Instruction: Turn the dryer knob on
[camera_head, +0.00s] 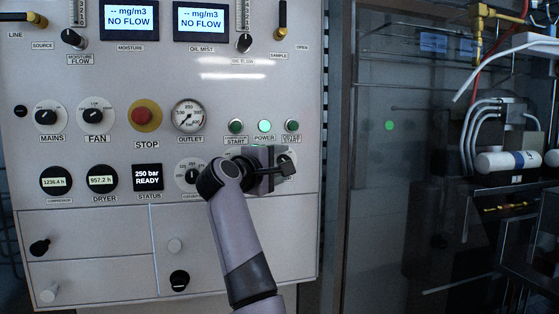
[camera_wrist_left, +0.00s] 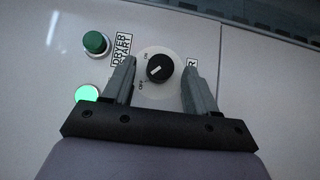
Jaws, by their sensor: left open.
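The dryer knob (camera_wrist_left: 160,68) is black with a white pointer line on a round pale plate marked ON and OFF. My left gripper (camera_wrist_left: 160,64) is open, with one finger on each side of the knob and visible gaps between. In the head view my left gripper (camera_head: 277,168) is at the lower right of the panel and hides most of this knob; only part of its plate (camera_head: 292,158) shows. My right gripper is not in view.
Close above the gripper are the green dryer start button (camera_head: 292,126), the lit power light (camera_head: 265,126) and the compressor start button (camera_head: 236,126). The outlet gauge (camera_head: 189,116) and red stop button (camera_head: 144,115) are further left. A dark glass cabinet stands to the right.

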